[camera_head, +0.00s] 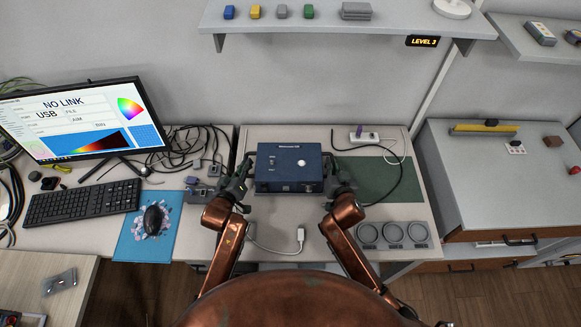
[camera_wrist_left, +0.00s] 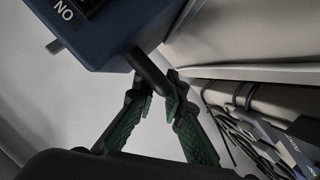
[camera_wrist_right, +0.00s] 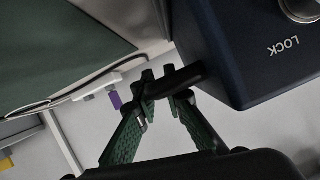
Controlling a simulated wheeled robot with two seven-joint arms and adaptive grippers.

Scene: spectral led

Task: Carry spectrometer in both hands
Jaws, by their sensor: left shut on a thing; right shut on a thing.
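The spectrometer, a dark blue box (camera_head: 288,182), is level in front of me over the middle table in the head view. A black bar handle sticks out from each side. My left gripper (camera_head: 244,174) is shut on the handle at the box's left side; the left wrist view shows its green-padded fingers around that handle (camera_wrist_left: 150,72). My right gripper (camera_head: 332,177) is shut on the handle at the right side, which shows in the right wrist view (camera_wrist_right: 178,82). The box's underside is hidden in the head view, so I cannot tell its height above the table.
A green mat (camera_head: 382,180) lies right of the box, with a power strip (camera_head: 364,139) behind it. Several grey rings (camera_head: 392,235) and a white cable plug (camera_head: 300,236) lie in front. Left are tangled cables, a monitor (camera_head: 80,125), a keyboard (camera_head: 82,202) and a mouse (camera_head: 153,219).

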